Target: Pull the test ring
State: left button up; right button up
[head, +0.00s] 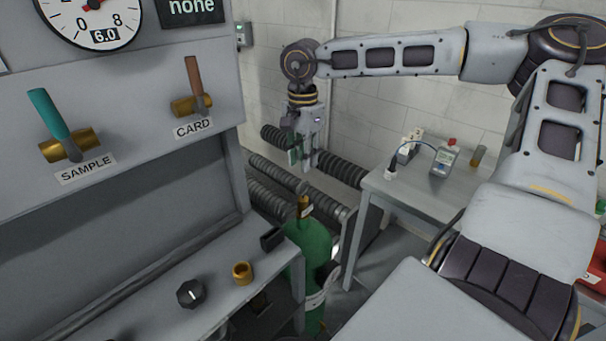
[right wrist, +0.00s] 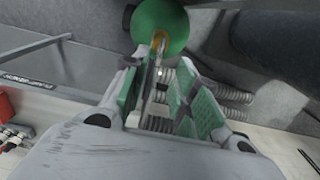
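I cannot make out a test ring for certain in either view. A green gas cylinder (head: 312,245) stands upright beyond the end of the grey bench, with a brass fitting (head: 305,207) on top. In the right wrist view, the green cylinder top (right wrist: 160,18) and its brass fitting (right wrist: 159,40) lie just past the fingertips. My right gripper (head: 303,168) points down, above and behind the cylinder in the head view. Its green-padded fingers (right wrist: 162,85) are apart, with nothing clearly held between them. My left gripper is out of view.
The panel carries a SAMPLE lever (head: 50,115) and a CARD lever (head: 195,80). A black knob (head: 190,293) and a brass fitting (head: 242,273) sit on the bench. Dark ribbed pipes (head: 275,190) run behind the cylinder. A side table (head: 415,197) holds a meter (head: 445,158).

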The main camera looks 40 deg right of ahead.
jog(key=shift+f, duration=2.9)
jog(key=shift+c, duration=0.2)
grip_shut()
